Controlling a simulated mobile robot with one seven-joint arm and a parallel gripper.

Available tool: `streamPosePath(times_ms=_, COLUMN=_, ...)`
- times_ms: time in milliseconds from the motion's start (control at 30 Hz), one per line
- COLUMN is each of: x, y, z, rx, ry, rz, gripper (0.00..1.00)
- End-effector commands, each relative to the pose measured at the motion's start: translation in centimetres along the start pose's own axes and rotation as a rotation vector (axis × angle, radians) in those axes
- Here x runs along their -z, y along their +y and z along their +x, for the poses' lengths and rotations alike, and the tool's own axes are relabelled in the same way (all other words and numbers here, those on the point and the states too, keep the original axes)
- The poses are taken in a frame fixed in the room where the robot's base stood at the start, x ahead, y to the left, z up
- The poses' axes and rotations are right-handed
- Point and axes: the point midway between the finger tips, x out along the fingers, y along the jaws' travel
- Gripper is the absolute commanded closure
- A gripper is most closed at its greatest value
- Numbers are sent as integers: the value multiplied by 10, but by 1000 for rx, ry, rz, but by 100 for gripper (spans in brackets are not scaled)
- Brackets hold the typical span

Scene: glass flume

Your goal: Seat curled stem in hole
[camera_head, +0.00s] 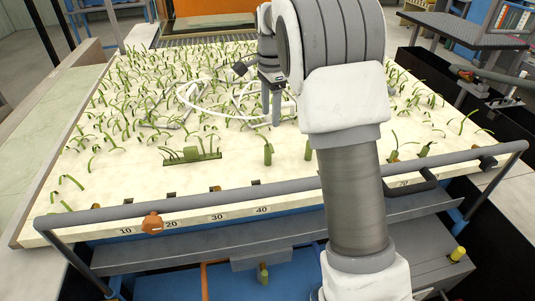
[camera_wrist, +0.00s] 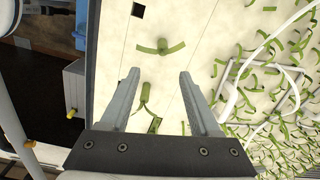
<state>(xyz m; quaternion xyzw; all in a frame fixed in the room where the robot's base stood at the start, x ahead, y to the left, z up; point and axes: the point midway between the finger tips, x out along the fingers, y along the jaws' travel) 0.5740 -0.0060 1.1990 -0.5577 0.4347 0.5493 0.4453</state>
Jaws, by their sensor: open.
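Many thin curled green stems stand on the cream bed. One upright stem with a thick base (camera_head: 267,153) is near the front middle, below my gripper (camera_head: 271,108) in the picture. In the wrist view, a short green stem (camera_wrist: 144,93) shows between the fingers of my open gripper (camera_wrist: 159,76), with nothing gripped. A curved green piece (camera_wrist: 161,47) lies beyond the fingertips. A dark square opening (camera_wrist: 138,10) is farther off in the bed. I cannot tell which stem is the task's own, or which opening is its hole.
A white hoop (camera_head: 190,98) lies among dense stems. The front bed is sparser.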

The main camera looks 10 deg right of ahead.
Motion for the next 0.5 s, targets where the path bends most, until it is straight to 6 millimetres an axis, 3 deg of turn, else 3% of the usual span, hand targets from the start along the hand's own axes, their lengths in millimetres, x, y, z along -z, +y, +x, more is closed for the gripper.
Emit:
streamPosePath(times_ms=233, x=0, y=1, z=52, rx=-4, ry=-2, rz=0, gripper=37)
streamPosePath(times_ms=500, x=0, y=0, z=75, rx=-1, ry=-1, rz=-1, gripper=37)
